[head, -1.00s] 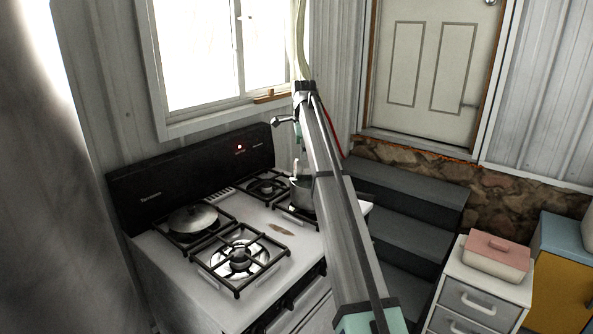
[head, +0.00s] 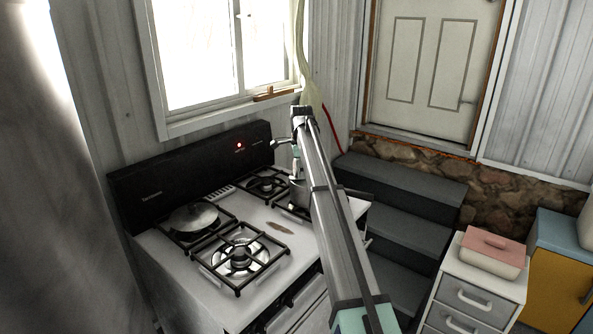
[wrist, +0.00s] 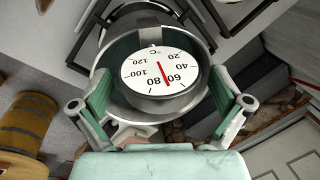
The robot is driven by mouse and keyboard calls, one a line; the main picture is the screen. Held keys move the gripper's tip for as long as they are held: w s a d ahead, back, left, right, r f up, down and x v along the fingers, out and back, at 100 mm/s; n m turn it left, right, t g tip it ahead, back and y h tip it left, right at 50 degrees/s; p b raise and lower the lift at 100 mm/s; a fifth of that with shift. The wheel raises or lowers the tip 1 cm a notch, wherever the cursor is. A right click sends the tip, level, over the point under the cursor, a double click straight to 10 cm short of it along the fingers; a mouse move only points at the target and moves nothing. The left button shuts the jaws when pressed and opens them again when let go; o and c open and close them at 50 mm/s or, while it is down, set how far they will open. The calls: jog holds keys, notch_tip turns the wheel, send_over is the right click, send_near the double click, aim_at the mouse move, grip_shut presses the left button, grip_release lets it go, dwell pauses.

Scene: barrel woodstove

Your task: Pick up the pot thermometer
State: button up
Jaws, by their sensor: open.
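The pot thermometer (wrist: 163,72) has a round white dial with a red needle and a grey metal case. In the wrist view it sits at the pot, between my fingers. My gripper (wrist: 160,92) is open, with one green-padded finger on each side of the dial. Whether either finger touches it I cannot tell. The metal pot (head: 298,191) stands on the stove's back right burner, partly hidden by my arm. In the head view my gripper (head: 295,153) is just above the pot, and the thermometer is hidden.
Dark steps (head: 405,225) lie right of the stove. A white drawer unit (head: 467,297) carries a pink-lidded dish (head: 494,254). A window is behind the stove.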

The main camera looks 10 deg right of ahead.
jog(key=c, duration=1.3)
jog(key=shift+r, duration=0.15)
jog(key=shift+c, duration=0.2)
